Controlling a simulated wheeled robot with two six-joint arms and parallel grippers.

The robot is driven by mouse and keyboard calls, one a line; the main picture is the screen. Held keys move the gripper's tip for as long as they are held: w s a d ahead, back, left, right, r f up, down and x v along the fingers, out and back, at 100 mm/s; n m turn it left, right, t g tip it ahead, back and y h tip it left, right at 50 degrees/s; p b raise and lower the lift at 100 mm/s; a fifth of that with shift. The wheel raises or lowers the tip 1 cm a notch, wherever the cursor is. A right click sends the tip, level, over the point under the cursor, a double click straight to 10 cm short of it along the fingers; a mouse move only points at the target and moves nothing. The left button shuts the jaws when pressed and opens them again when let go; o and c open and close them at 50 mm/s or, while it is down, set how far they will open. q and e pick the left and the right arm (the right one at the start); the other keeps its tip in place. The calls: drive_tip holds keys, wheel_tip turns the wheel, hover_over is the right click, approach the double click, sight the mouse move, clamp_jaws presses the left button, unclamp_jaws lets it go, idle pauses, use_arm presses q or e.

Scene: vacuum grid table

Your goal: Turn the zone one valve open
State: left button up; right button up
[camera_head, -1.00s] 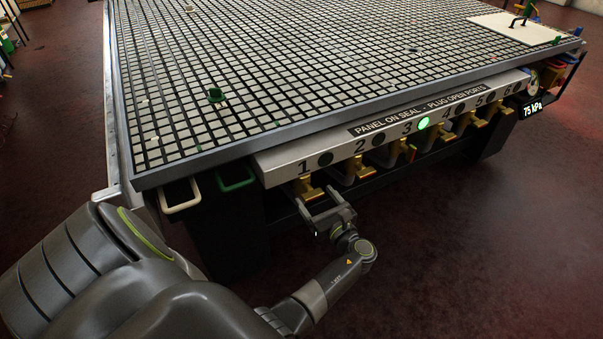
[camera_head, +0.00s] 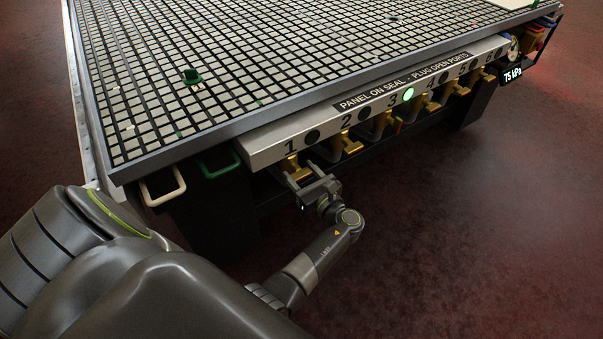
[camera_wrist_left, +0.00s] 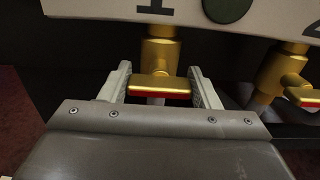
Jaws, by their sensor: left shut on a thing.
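The zone one valve (camera_head: 293,167) is a brass fitting below the number 1 on the rail. In the left wrist view its brass bar handle (camera_wrist_left: 160,85), with a red strip along its lower edge, lies crosswise under the stem. My left gripper (camera_head: 305,184) reaches it from below and in front. In the wrist view its fingers (camera_wrist_left: 158,76) stand at the two ends of the bar, shut on it. The round lamp by number 1 (camera_head: 312,137) is dark. My right gripper is not in view.
The valve rail (camera_head: 262,148) carries several more brass valves; the neighbouring zone two valve (camera_wrist_left: 280,75) is close on the right. A display (camera_head: 513,75) reads 75 kPa.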

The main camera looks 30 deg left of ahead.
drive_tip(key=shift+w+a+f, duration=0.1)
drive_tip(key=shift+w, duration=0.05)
use_arm(q)
drive_tip(key=shift+n+b, duration=0.5)
drive_tip(key=shift+n, duration=0.3)
drive_tip(key=shift+f+n+b, duration=0.1)
drive_tip(key=shift+n+b, duration=0.35)
drive_tip(key=shift+n, duration=0.35)
drive_tip(key=n+b, duration=0.3)
drive_tip(key=n, duration=0.3)
drive_tip(key=shift+s+f+b, duration=0.1)
drive_tip(key=shift+s+b, duration=0.05)
drive_tip(key=shift+b, duration=0.2)
drive_tip(key=n+b, duration=0.3)
drive_tip(key=n, duration=0.1)
drive_tip(key=shift+a+f, duration=0.1)
drive_tip(key=shift+n+b, duration=1.1)
drive_tip(key=shift+b, duration=0.1)
drive_tip(key=shift+n+b, duration=1.05)
drive_tip(key=shift+n, duration=0.25)
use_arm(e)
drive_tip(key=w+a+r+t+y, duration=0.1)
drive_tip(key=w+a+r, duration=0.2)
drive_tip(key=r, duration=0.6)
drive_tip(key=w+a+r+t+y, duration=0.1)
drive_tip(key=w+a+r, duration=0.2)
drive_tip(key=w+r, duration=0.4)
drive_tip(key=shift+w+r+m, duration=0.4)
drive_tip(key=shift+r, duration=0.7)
